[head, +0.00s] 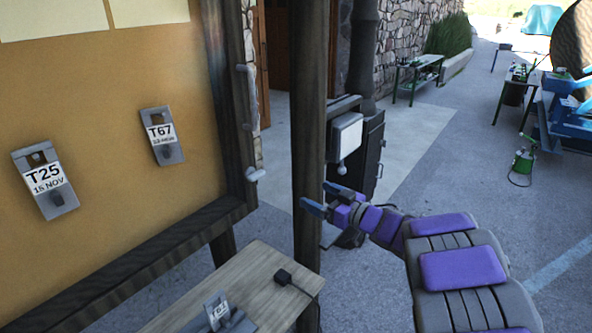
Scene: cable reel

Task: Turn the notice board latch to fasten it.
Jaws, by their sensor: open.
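The notice board (100,120) fills the left side, with a tan panel in a dark wooden frame. A pale grey latch (255,175) sticks out from the lower right part of the frame. Smaller grey fittings (242,68) sit higher on the same edge. I cannot tell which way the latch is turned. My gripper (326,197), purple with blue fingertips, is open and appears empty. It is right of the latch and slightly lower in the picture, apart from it, with its fingers pointing left.
A dark wooden post (308,130) stands between the board and my arm. A wooden table (262,262) below the board holds a black plug (284,277) and a tagged grey clip (217,310). Tags T25 (45,180) and T67 (163,136) hang on the board.

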